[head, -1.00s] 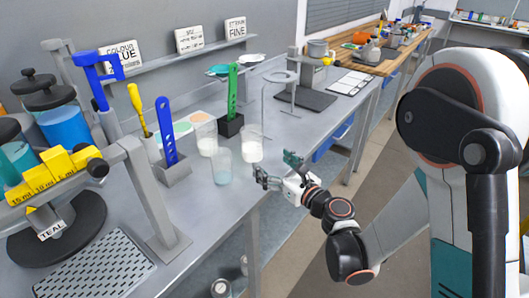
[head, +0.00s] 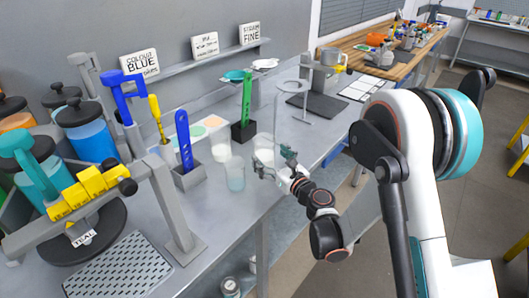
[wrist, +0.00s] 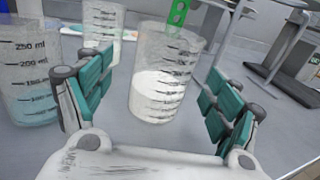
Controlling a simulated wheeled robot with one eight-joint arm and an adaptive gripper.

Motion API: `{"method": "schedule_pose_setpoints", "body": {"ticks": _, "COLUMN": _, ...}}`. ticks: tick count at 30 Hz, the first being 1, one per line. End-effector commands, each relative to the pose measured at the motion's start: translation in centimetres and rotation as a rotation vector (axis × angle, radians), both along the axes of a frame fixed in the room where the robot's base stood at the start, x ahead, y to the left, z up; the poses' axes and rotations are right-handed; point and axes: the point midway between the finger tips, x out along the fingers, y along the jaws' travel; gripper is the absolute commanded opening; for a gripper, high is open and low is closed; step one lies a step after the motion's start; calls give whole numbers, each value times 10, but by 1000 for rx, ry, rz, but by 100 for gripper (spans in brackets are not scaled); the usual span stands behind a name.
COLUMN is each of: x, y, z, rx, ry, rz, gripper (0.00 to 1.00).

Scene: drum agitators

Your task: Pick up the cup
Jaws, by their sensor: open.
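Several clear graduated cups stand upright on the grey bench. One cup with white contents (head: 264,145) is just behind my gripper (head: 275,163), which partly hides it in the head view. In the wrist view this cup (wrist: 165,72) stands between the spread teal-padded fingers of my gripper (wrist: 155,92), with visible gaps on both sides. My gripper is open and empty. A cup with pale blue contents (head: 235,174) stands to the left, and in the wrist view (wrist: 30,85) it is outside the left finger. Another cup with white contents (head: 221,149) stands farther back.
A green paddle in a black block (head: 243,131) stands behind the cups. A blue paddle in a grey holder (head: 188,175) is to the left. A ring stand (head: 307,105) is at the back right. The bench's front edge runs below my gripper.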

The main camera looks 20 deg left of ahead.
Motion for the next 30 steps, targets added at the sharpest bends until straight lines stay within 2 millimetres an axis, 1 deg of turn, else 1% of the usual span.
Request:
{"method": "schedule_pose_setpoints", "body": {"ticks": 6, "x": 23, "y": 20, "z": 1, "rx": 0, "ry": 0, "rz": 0, "gripper": 84}}
{"method": "schedule_pose_setpoints", "body": {"ticks": 9, "x": 30, "y": 28, "z": 2, "rx": 0, "ry": 0, "rz": 0, "gripper": 84}}
{"method": "schedule_pose_setpoints", "body": {"ticks": 12, "x": 32, "y": 31, "z": 3, "rx": 0, "ry": 0, "rz": 0, "gripper": 84}}
{"method": "schedule_pose_setpoints", "body": {"ticks": 18, "x": 33, "y": 31, "z": 4, "rx": 0, "ry": 0, "rz": 0, "gripper": 84}}
{"method": "schedule_pose_setpoints", "body": {"ticks": 19, "x": 33, "y": 31, "z": 4, "rx": 0, "ry": 0, "rz": 0, "gripper": 79}}
{"method": "schedule_pose_setpoints", "body": {"ticks": 20, "x": 33, "y": 31, "z": 4, "rx": 0, "ry": 0, "rz": 0, "gripper": 72}}
{"method": "schedule_pose_setpoints", "body": {"ticks": 21, "x": 33, "y": 31, "z": 4, "rx": 0, "ry": 0, "rz": 0, "gripper": 63}}
{"method": "schedule_pose_setpoints", "body": {"ticks": 23, "x": 33, "y": 31, "z": 4, "rx": 0, "ry": 0, "rz": 0, "gripper": 50}}
{"method": "schedule_pose_setpoints", "body": {"ticks": 24, "x": 33, "y": 31, "z": 4, "rx": 0, "ry": 0, "rz": 0, "gripper": 40}}
{"method": "schedule_pose_setpoints", "body": {"ticks": 25, "x": 33, "y": 31, "z": 4, "rx": 0, "ry": 0, "rz": 0, "gripper": 34}}
{"method": "schedule_pose_setpoints", "body": {"ticks": 26, "x": 33, "y": 31, "z": 4, "rx": 0, "ry": 0, "rz": 0, "gripper": 30}}
{"method": "schedule_pose_setpoints", "body": {"ticks": 30, "x": 33, "y": 31, "z": 4, "rx": 0, "ry": 0, "rz": 0, "gripper": 30}}
